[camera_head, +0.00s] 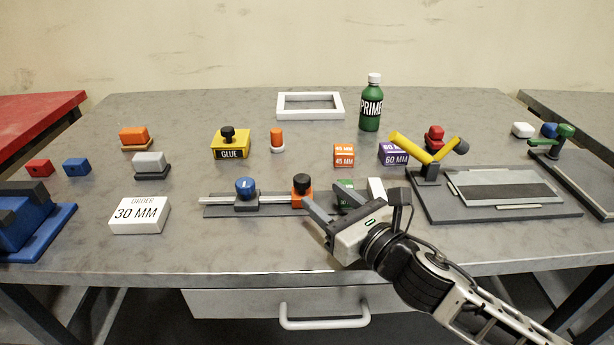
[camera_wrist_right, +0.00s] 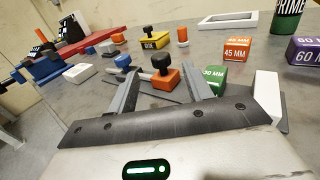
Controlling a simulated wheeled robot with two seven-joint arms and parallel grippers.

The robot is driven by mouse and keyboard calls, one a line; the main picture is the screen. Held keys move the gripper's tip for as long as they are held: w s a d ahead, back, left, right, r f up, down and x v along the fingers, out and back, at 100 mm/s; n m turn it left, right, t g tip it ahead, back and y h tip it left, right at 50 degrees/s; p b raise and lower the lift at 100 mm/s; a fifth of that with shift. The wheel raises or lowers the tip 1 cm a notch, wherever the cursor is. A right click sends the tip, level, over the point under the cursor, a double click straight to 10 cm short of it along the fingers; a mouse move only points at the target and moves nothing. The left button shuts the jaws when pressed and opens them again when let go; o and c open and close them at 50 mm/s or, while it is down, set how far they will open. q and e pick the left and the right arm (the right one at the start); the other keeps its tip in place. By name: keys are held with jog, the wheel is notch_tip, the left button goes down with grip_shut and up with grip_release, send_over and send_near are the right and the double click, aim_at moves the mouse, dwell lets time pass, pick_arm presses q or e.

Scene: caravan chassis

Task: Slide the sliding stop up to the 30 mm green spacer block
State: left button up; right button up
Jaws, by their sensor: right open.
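A grey rail (camera_head: 222,201) lies on the table's middle. On it stand an orange block with a black knob (camera_head: 302,187), probably the sliding stop, and a grey block with a blue knob (camera_head: 246,191) to its left. The green 30 mm spacer block (camera_head: 345,187) is right of the orange block, partly hidden by my right gripper, with a white block (camera_head: 376,188) beyond it. My right gripper (camera_head: 324,198) is open. In the right wrist view the orange block (camera_wrist_right: 166,80) shows between the fingers (camera_wrist_right: 162,76), and the green block (camera_wrist_right: 214,78) outside them. Contact cannot be told.
A white "30 MM" order block (camera_head: 140,215) stands front left. Orange 45 mm (camera_head: 344,155) and purple 60 mm (camera_head: 394,154) blocks, a yellow glue box (camera_head: 231,145) and a green bottle (camera_head: 371,105) stand behind. A clamp fixture's grey base (camera_head: 440,212) is close on the right.

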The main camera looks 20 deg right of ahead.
aim_at(307, 182)
jog(key=x, duration=0.5)
jog(key=shift+w+a, duration=0.15)
jog(key=shift+w, duration=0.15)
jog(key=shift+w+a, duration=0.15)
jog(key=shift+w, duration=0.25)
